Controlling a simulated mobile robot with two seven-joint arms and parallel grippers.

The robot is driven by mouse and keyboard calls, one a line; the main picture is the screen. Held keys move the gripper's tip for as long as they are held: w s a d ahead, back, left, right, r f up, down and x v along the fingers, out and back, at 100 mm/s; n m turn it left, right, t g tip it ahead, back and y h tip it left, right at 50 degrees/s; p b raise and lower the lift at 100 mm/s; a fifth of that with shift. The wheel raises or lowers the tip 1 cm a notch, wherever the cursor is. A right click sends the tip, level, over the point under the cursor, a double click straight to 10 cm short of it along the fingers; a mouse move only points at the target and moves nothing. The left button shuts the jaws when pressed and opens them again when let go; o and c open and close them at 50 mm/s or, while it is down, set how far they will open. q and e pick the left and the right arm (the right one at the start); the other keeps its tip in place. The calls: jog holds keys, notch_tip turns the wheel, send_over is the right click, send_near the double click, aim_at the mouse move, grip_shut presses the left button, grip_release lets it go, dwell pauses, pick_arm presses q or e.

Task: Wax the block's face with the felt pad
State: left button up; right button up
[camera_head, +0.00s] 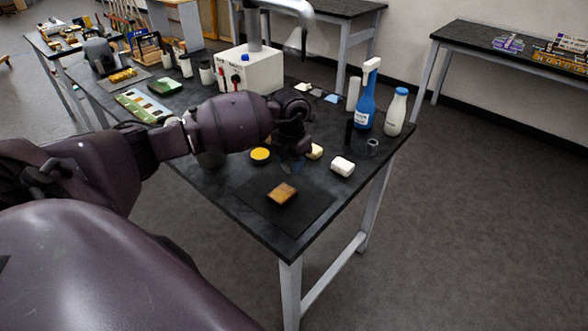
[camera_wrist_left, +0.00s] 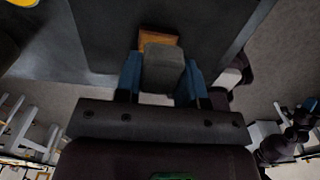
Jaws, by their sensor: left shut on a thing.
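The block (camera_head: 282,193), orange-brown, lies flat on a dark mat (camera_head: 312,205) near the table's front corner. My left gripper (camera_head: 291,165) is above the far side of that mat, its fingers partly hidden by the wrist. In the left wrist view its blue fingers are shut on the grey felt pad (camera_wrist_left: 163,70). The block (camera_wrist_left: 158,37) shows just beyond the pad and is partly covered by it; I cannot tell whether they touch. An open tin with yellow contents (camera_head: 260,154), perhaps wax, stands left of the gripper. My right gripper (camera_wrist_left: 298,107) seems to show small and dark at the wrist view's right.
A white block (camera_head: 342,166) and a cream piece (camera_head: 315,151) lie right of the gripper. A white box machine (camera_head: 262,72) stands behind. The mat around the block is clear.

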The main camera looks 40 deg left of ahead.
pick_arm(q)
jog(key=shift+r, duration=0.85)
jog(key=shift+r+p, duration=0.1)
jog(key=shift+p, duration=0.2)
pick_arm(e)
jog(key=shift+d+r, duration=0.55)
jog(key=shift+r, duration=0.05)
jog(key=shift+f, duration=0.15)
